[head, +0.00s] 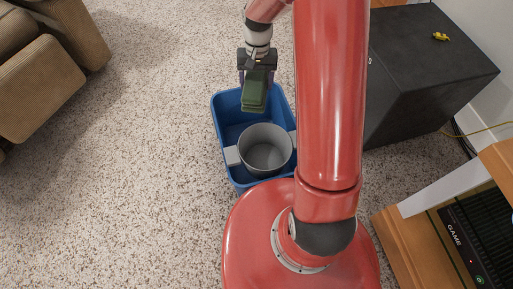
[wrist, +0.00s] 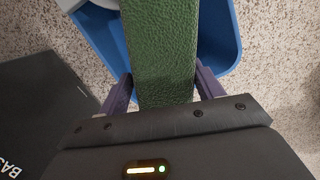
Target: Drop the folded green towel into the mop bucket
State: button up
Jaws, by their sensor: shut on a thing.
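The folded green towel (head: 255,93) hangs in my gripper (head: 257,75), over the far part of the blue mop bucket (head: 223,122). In the wrist view the towel (wrist: 160,50) fills the space between the two purple fingers of my gripper (wrist: 161,92), which are shut on it. The blue bucket (wrist: 228,50) shows behind and below the towel there. In the head view the towel is above the bucket's open blue part; the exact height cannot be told. A grey round wringer or insert (head: 266,148) sits in the near part of the bucket.
A black box (head: 415,75) stands to the right, with a small yellow object (head: 440,36) on top. A wooden cabinet (head: 410,235) holding a black device is at the lower right. A tan couch (head: 40,75) is at the upper left. Speckled carpet (head: 140,160) lies clear left of the bucket.

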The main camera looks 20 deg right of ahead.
notch_tip(320, 180, down, 2)
jog(key=shift+f+b, duration=0.15)
jog(key=shift+b, duration=0.4)
jog(key=o, duration=1.6)
jog(key=shift+c, duration=0.2)
jog(key=shift+w+d+r+p, duration=0.1)
jog(key=shift+w+r+p, duration=0.15)
jog(key=shift+r, duration=1.05)
jog(key=shift+w+d+r+p, duration=0.1)
jog(key=shift+r+p, duration=0.3)
jog(key=shift+r, duration=0.9)
jog(key=shift+w+d+r+p, duration=0.1)
jog(key=shift+w+r+p, duration=0.15)
jog(key=shift+r, duration=1.05)
jog(key=shift+r, duration=0.1)
